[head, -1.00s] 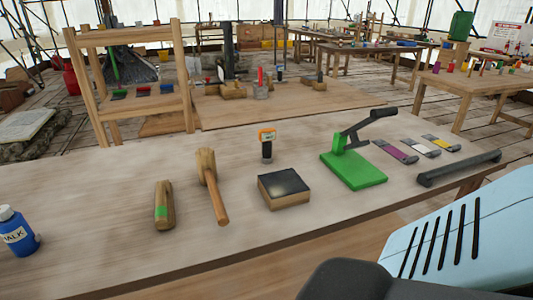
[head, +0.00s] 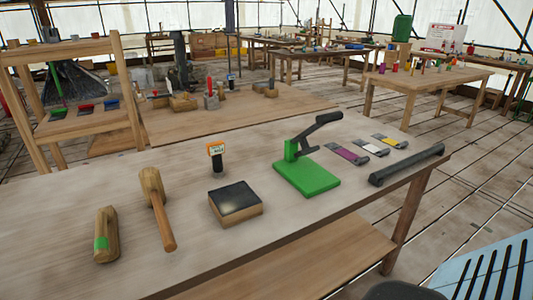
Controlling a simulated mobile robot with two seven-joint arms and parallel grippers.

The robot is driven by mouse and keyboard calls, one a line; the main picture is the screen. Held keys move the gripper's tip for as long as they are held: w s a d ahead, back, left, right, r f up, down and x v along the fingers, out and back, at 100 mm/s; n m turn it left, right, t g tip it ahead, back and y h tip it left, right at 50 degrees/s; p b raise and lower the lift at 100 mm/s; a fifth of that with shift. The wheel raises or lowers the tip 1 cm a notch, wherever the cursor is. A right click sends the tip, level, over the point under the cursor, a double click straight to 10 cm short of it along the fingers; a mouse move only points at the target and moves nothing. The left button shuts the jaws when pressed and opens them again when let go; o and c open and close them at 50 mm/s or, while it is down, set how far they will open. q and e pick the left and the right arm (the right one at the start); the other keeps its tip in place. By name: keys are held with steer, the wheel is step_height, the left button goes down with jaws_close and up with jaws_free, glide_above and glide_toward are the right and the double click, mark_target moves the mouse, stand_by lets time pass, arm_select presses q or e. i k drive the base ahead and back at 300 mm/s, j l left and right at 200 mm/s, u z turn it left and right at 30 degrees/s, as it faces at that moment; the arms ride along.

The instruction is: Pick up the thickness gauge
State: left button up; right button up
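The thickness gauge (head: 216,157), which I take to be the small upright tool with an orange-framed face and a dark lower part, stands on the near workbench. It is behind the block with a dark top (head: 236,201) and left of the green lever press (head: 307,178). Nothing is seen touching it. Neither of my grippers is in view. A pale blue slotted part and a dark rounded part show at the bottom right.
A wooden mallet (head: 153,193) and a wooden tool with a green band (head: 104,236) lie left on the near workbench (head: 290,228). Three colored strips, including a purple one (head: 346,154), and a dark bar (head: 407,165) lie right. A wooden rack (head: 122,95) stands behind left.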

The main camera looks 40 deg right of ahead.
mark_target(214, 149)
steer(key=z, duration=0.9)
steer(key=i, duration=1.1)
steer(key=k+u, duration=0.1)
steer(key=k+l, duration=0.05)
